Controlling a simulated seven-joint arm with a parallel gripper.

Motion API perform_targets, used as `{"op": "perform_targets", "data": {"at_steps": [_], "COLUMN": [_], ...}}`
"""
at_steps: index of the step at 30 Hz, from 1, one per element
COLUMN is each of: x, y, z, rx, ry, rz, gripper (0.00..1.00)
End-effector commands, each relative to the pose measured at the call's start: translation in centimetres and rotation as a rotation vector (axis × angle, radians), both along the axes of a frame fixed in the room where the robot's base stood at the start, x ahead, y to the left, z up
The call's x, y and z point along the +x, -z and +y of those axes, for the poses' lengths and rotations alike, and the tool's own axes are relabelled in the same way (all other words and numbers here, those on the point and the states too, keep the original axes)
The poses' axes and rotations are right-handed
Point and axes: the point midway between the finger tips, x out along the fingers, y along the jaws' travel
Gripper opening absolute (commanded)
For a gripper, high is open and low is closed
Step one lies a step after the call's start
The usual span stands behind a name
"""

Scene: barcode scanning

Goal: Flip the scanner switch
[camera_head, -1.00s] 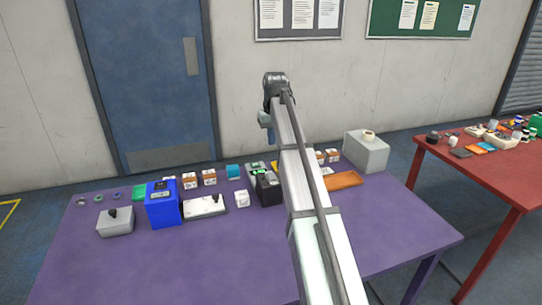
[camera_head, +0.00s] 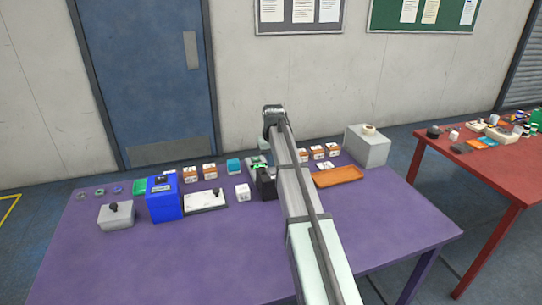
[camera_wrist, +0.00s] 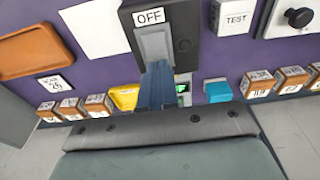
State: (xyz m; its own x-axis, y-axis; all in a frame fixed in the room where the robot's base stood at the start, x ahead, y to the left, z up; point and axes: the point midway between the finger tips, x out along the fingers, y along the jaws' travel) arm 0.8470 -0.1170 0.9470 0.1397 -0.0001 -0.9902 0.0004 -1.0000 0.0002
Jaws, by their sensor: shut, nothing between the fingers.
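A dark box with an "OFF" label and a grey switch plate (camera_wrist: 154,42) is at the top centre of the wrist view. In the head view the dark box (camera_head: 266,186) stands beside my arm, near the middle of the purple table. My gripper (camera_wrist: 157,70) is shut and empty; its blue fingers reach up to the lower edge of the switch plate. I cannot tell whether they touch it. A green-lit display (camera_wrist: 182,88) shows partly behind the fingers. In the head view my arm hides the fingers.
A white "TEST" cube (camera_wrist: 235,17) and a cyan block (camera_wrist: 218,91) are near the dark box. A yellow tray (camera_wrist: 124,98), an orange tray (camera_head: 338,176) and several brown-white boxes lie around. A blue box (camera_head: 163,200) stands left. The table's front is clear.

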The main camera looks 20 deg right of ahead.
Motion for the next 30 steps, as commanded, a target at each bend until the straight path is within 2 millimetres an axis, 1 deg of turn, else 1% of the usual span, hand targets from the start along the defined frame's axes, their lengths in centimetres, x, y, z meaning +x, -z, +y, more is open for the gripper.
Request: {"op": "perform_targets", "data": {"at_steps": [3, 12, 15, 22, 30], "x": [0.03, 0.04, 0.27, 0.19, -0.57], "y": [0.28, 0.31, 0.77, 0.8, 0.69], "z": [0.0, 0.0, -0.02, -0.02, -0.01], "rx": [0.0, 0.0, 0.0, 0.0, 0.0], "ry": [0.0, 0.0, 0.0, 0.0, 0.001], "rz": [0.0, 0.0, 0.002, 0.002, 0.004], "gripper": [0.0, 0.0, 0.0, 0.0, 0.0]}}
